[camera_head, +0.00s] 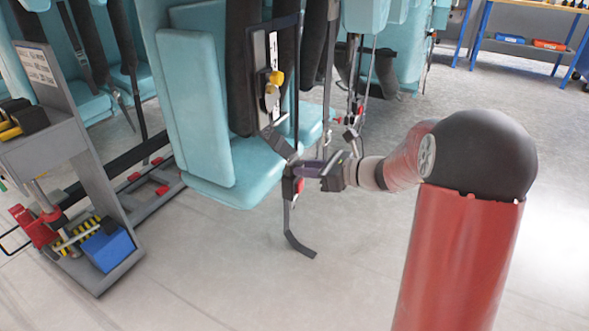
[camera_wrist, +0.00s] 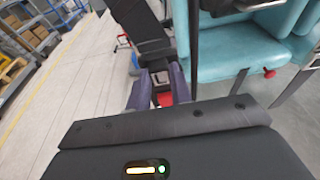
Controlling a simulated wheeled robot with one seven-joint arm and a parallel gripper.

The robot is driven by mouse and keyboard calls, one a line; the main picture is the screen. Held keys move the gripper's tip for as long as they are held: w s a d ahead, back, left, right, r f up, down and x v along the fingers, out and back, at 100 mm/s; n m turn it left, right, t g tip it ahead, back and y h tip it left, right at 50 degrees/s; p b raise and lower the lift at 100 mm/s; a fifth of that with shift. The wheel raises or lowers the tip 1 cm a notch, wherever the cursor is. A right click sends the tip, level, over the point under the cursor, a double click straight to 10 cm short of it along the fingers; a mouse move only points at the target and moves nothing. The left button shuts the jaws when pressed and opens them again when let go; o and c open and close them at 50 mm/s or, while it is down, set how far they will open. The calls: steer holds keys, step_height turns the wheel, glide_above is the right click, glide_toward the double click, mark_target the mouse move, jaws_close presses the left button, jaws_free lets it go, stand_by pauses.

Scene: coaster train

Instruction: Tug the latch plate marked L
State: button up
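My gripper (camera_head: 308,168), with purple fingers, is at a seat-belt buckle with a red part (camera_head: 298,186) in front of the teal seat (camera_head: 225,170). In the wrist view my gripper (camera_wrist: 161,72) has its fingers a small gap apart. A dark grey metal piece (camera_wrist: 158,78) and the red part (camera_wrist: 164,98) show between or just beyond them. I cannot tell whether the fingers press on the metal piece. A black strap with a bent end (camera_head: 290,230) hangs below the buckle. No letter L is readable; the latch plate is not clearly distinguishable.
A dark panel with a yellow knob (camera_head: 276,78) is above the buckle. A grey cart (camera_head: 85,160) with tools and a blue box (camera_head: 108,246) stands at left. Blue-framed shelving (camera_head: 510,40) is at the back right. The floor at the front is clear.

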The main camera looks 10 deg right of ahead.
jaws_close()
steer(key=shift+r, duration=0.15)
steer(key=o, duration=0.6)
jaws_free()
steer(key=shift+d, duration=0.1)
